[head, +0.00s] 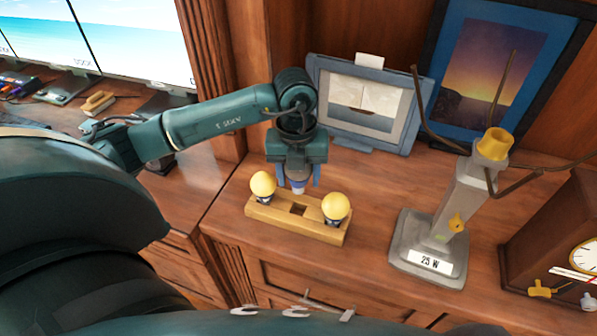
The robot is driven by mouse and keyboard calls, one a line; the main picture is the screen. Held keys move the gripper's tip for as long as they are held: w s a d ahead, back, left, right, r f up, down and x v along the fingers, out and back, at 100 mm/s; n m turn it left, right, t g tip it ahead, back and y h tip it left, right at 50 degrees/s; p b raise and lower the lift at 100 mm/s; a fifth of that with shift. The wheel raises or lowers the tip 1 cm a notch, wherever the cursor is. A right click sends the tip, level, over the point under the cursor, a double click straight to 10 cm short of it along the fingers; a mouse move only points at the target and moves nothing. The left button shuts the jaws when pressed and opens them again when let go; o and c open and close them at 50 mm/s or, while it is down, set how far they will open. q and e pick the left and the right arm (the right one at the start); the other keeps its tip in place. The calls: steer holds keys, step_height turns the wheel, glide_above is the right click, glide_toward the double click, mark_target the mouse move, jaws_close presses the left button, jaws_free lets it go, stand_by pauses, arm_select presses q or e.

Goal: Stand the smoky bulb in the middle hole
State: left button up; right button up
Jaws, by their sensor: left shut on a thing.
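A wooden block (314,228) with a row of holes lies on the wood surface. A yellow bulb (263,185) stands in its left hole and another yellow bulb (336,206) in its right hole. My left gripper (298,180) points down just above and behind the middle hole. It is shut on the smoky bulb (298,187), whose pale lower end shows between the fingers. The bulb looks roughly upright and clear of the block; the fingers hide most of it. My right gripper is not in view.
A grey lamp stand (428,246) labelled "25 W" with brown arms rises to the right. A blue-framed picture (367,103) stands behind the block. A dark clock (560,240) is at far right. Bare wood lies between block and lamp.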

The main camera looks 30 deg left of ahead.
mark_target(298, 193)
arm_select(q)
step_height(298, 193, down, 3)
steer(key=shift+r+b, duration=0.2)
steer(key=shift+b, duration=0.6)
step_height(298, 193, down, 2)
steer(key=shift+b, duration=0.8)
steer(key=shift+f, duration=0.3)
steer(key=shift+f+b, duration=0.4)
steer(key=shift+b, duration=0.1)
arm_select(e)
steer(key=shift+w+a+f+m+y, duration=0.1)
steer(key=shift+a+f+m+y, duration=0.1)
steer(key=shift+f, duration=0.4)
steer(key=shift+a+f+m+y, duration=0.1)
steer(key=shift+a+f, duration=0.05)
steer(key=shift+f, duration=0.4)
arm_select(q)
steer(key=shift+f, duration=0.15)
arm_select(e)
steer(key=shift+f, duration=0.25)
arm_select(q)
steer(key=shift+f+b, duration=1.2)
steer(key=shift+f, duration=0.1)
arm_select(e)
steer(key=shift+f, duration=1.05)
arm_select(q)
steer(key=o, duration=0.8)
